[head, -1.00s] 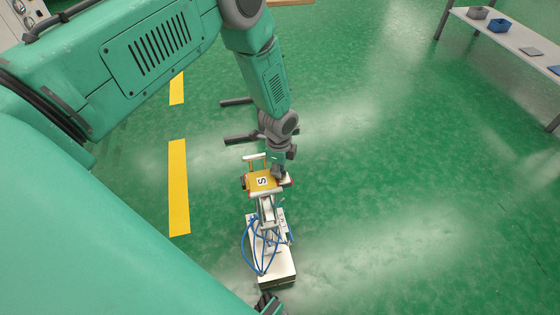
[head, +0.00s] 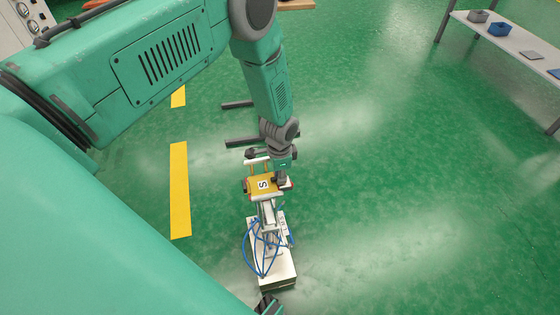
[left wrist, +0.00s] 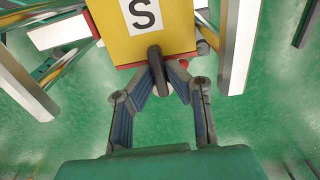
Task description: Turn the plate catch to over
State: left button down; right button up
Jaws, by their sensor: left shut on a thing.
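A yellow plate (head: 256,186) with a white label marked S sits on top of a white and grey stand. My left gripper (head: 281,180) reaches down from above to the right edge of this plate. In the left wrist view, the plate (left wrist: 178,38) fills the top middle, and a dark grey lever, the catch (left wrist: 155,66), sticks out from its near edge. The fingers of my left gripper (left wrist: 160,84) are closed around the lever. A dark part at the bottom edge of the head view may be my right gripper (head: 268,304); its jaws cannot be made out.
Below the plate, a white base box (head: 272,270) carries looped blue hoses (head: 252,248). Dark bars (head: 245,141) lie behind the stand. A yellow floor stripe (head: 180,190) runs at left. A shelf with bins (head: 500,29) stands far right. The green floor between is clear.

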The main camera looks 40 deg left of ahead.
pick_arm(q)
jog(key=shift+w+a, duration=0.1)
dwell(0.3)
jog(key=c, duration=1.6)
grip_release()
jog(key=shift+r, duration=0.1)
notch_tip(320, 180, up, 12)
jog(key=shift+f, duration=0.2)
